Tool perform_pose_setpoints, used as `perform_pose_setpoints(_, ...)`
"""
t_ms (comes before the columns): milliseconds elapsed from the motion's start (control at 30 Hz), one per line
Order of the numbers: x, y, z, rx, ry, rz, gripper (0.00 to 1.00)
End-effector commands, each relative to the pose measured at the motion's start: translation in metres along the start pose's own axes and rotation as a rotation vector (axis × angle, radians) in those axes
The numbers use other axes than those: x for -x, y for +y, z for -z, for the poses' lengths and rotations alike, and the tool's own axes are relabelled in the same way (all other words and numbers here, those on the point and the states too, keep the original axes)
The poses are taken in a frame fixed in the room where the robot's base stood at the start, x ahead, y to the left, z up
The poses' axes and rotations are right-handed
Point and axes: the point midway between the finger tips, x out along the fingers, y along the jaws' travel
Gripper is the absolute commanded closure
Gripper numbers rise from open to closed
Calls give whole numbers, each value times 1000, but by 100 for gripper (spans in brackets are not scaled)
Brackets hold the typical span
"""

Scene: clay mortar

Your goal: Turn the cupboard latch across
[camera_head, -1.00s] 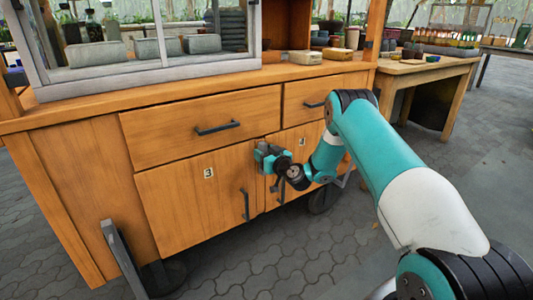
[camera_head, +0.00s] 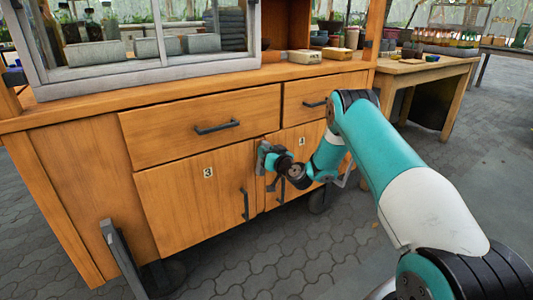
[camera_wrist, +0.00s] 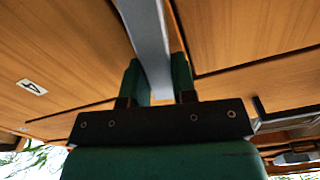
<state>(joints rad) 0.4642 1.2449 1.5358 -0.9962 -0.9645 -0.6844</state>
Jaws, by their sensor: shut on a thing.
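The latch is a grey metal bar (camera_wrist: 148,35) that runs between my gripper's two teal fingers in the wrist view. My gripper (camera_wrist: 160,78) is shut on it, one finger on each side. In the head view my gripper (camera_head: 264,158) is at the cupboard front, near the gap between door 3 (camera_head: 195,200) and door 4 (camera_head: 307,138). There the gripper and wrist hide most of the latch, so its exact angle is hard to tell. Both doors look closed.
Dark bar handles sit on door 3 (camera_head: 245,204) and on the wide drawer (camera_head: 217,128) above it. A smaller drawer (camera_head: 310,100) is at the upper right. A glass case stands on the counter. Paved floor (camera_head: 290,255) in front is clear.

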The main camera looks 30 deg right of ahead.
Motion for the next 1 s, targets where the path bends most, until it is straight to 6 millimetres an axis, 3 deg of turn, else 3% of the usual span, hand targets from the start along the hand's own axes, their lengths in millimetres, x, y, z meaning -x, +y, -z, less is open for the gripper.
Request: perform_pose_setpoints(1000, 1, 29, -15, -960, 1, -5, 98)
